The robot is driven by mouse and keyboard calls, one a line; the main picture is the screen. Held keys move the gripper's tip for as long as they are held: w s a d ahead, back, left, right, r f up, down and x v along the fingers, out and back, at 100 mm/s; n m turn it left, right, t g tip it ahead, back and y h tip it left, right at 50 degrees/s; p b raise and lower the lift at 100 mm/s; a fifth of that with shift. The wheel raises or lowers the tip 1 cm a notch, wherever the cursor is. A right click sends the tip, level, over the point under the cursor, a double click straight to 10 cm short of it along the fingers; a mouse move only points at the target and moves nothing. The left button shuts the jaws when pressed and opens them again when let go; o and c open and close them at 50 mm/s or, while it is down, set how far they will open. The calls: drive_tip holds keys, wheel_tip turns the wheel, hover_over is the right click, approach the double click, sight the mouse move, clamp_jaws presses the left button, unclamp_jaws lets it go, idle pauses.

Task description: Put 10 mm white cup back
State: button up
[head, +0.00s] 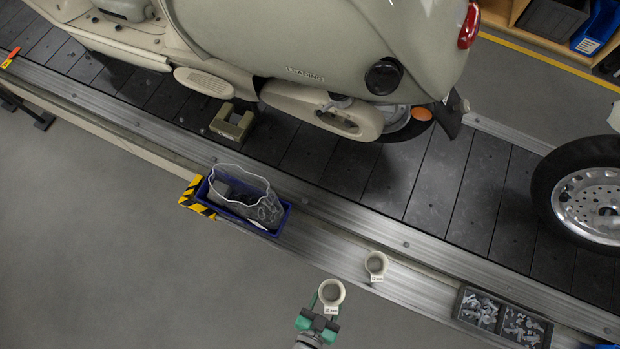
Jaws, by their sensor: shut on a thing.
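A white cup (343,292) with a small label that seems to read 10 mm is in my gripper (322,309), at the bottom centre of the head view. The gripper has green fingers and is shut on the cup, which shows its round open mouth to the camera. The cup is over the grey floor, just in front of the metal ledge. A second white cup (384,264), with a label that looks like 12 mm, stands on the ledge up and to the right, apart from the held one.
The metal ledge (330,250) runs along the slat conveyor (425,190), which carries a beige scooter (290,40). A blue bin (267,233) with a clear bag stands left on the ledge. A divided tray of metal parts (503,317) sits right. Bare ledge flanks the second cup.

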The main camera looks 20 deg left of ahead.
wheel_tip(320, 180, down, 3)
drive_tip(key=s, duration=0.1)
drive_tip(key=b, duration=0.5)
hover_over(323, 251)
drive_tip(key=shift+f, duration=0.5)
wheel_tip(323, 251, down, 4)
drive_tip(key=b, duration=0.3)
drive_tip(key=shift+r, duration=0.25)
drive_tip(key=shift+s, duration=0.1)
drive_tip(key=shift+f, duration=0.1)
drive_tip(key=o, duration=1)
drive_tip(key=shift+o, duration=0.2)
